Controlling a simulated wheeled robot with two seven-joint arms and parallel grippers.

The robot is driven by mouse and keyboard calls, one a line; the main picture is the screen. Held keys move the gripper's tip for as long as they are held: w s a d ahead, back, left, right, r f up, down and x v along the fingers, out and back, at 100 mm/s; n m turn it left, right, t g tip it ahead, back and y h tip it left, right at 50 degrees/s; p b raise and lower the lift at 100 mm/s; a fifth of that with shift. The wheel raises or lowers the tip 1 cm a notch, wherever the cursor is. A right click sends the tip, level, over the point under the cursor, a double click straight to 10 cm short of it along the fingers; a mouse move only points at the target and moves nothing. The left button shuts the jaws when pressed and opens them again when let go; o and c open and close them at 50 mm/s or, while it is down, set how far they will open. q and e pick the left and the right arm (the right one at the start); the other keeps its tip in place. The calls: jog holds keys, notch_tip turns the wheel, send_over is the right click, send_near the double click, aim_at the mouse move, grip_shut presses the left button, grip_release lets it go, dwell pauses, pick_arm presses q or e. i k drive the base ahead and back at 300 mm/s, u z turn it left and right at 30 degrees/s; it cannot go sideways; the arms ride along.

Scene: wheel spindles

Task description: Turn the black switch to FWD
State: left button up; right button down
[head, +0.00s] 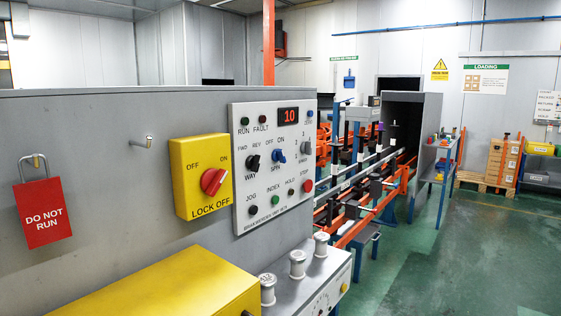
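The black switch (253,162) sits on the upper left of the light grey control panel (262,205). The label WAY is below it, and FWD and REV are above it, FWD on the left. Its handle looks tilted, but it is too small to tell surely which label it points to. A blue switch (278,156) marked SPIN, with OFF and ON above it, is just to its right. Neither of my grippers is in view, and nothing covers the black switch.
Left of the panel is a yellow LOCK OFF box (200,192) with a red knob (213,181). A red DO NOT RUN tag (43,214) hangs further left. Green floor (430,270) is clear at right.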

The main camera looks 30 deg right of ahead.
aim_at(252, 162)
jog(key=z, duration=0.5)
jog(key=k, duration=0.6)
jog(key=z, duration=0.95)
jog(key=i, duration=0.7)
jog(key=u, duration=0.6)
jog(key=i, duration=0.8)
jog(key=u, duration=0.95)
